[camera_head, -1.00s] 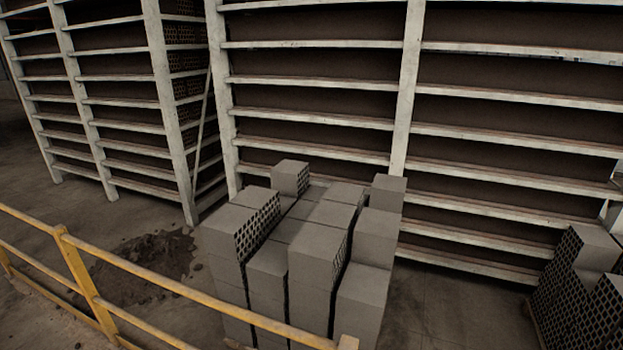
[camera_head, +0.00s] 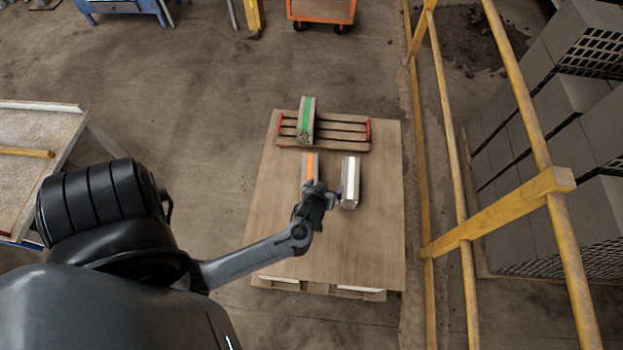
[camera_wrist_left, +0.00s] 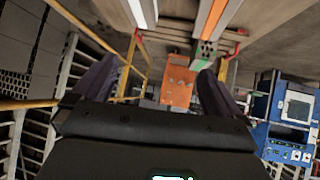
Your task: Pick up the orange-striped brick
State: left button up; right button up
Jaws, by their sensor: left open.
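The orange-striped brick (camera_head: 310,168) lies on a wooden board in the head view, its near end hidden by my left gripper. It also shows at the top of the left wrist view (camera_wrist_left: 212,16). My left gripper (camera_head: 320,196) is over or beside that near end; I cannot tell the height gap. In the wrist view its two dark fingers (camera_wrist_left: 157,72) are spread, with no brick between them. A white-striped brick (camera_head: 350,183) lies just right of the orange-striped one. A green-striped brick (camera_head: 307,121) lies on a small slatted pallet. My right gripper is not in view.
The small pallet (camera_head: 343,133) with red ends sits at the far part of the board (camera_head: 345,255). A yellow railing (camera_head: 462,222) runs along the right, with stacked grey bricks (camera_head: 570,215) beyond. A table (camera_head: 40,165) stands at left. The board's near part is clear.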

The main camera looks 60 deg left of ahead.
aim_at(310, 175)
pick_arm(q)
jog(key=a+f+n+y+b, duration=0.1)
jog(key=a+f+b, duration=0.2)
jog(key=f, duration=0.2)
jog(key=a+f+y+b, duration=0.2)
jog(key=a+f, duration=0.1)
jog(key=f, duration=0.1)
jog(key=a+f+n+y+b, duration=0.1)
jog(key=a+f+y+b, duration=0.1)
jog(key=f, duration=0.3)
jog(key=shift+s+a+f+n+g+b, duration=0.35)
jog(key=shift+a+b, duration=0.25)
jog(key=shift+b, duration=0.25)
jog(key=shift+w+a+f, duration=0.2)
jog(key=shift+a+f, duration=0.05)
jog(key=shift+a, duration=0.35)
jog(key=shift+r+b+x, duration=0.2)
jog(key=shift+b+x, duration=0.55)
jog(key=shift+x, duration=1.25)
jog(key=shift+s, duration=0.1)
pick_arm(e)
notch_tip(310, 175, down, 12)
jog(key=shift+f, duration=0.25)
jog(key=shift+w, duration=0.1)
